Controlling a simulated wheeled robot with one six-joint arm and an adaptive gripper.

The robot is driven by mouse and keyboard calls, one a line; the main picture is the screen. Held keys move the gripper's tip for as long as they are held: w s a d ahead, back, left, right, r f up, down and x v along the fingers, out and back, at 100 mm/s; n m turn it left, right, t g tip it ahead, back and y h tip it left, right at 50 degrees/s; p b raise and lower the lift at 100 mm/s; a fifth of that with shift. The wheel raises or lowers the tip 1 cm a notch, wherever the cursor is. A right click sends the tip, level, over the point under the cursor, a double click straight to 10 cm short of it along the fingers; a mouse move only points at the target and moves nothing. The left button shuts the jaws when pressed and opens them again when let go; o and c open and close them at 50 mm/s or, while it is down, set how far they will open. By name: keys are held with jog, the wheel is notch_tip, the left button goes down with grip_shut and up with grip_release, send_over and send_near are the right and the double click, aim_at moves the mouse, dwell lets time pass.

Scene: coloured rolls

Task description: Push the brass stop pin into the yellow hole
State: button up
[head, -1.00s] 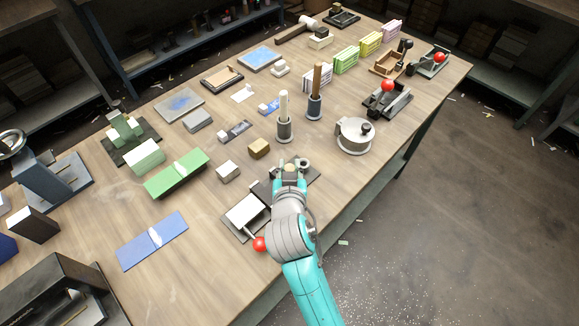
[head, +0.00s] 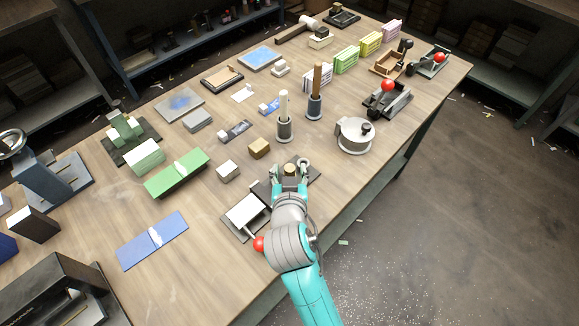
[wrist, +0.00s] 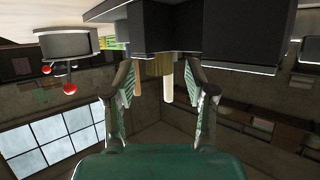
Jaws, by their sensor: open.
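A dark fixture (head: 262,187) lies near the table's front edge, and it also shows as dark blocks at the top of the wrist view (wrist: 152,28). A round brass-coloured piece (head: 290,168), which looks like the stop pin, sits on it. In the wrist view a short brass-coloured part (wrist: 155,66) shows beyond the fingertips. My gripper (head: 289,172) is open, with one finger on each side of the brass piece in the head view; the wrist view shows its spread fingers (wrist: 160,82). I cannot tell whether they touch anything. I cannot make out the yellow hole.
A plate device with a red ball (head: 260,244) stands close to the left of my wrist.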

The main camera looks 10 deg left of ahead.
jog(key=v, duration=1)
jog(key=shift+s, duration=0.1)
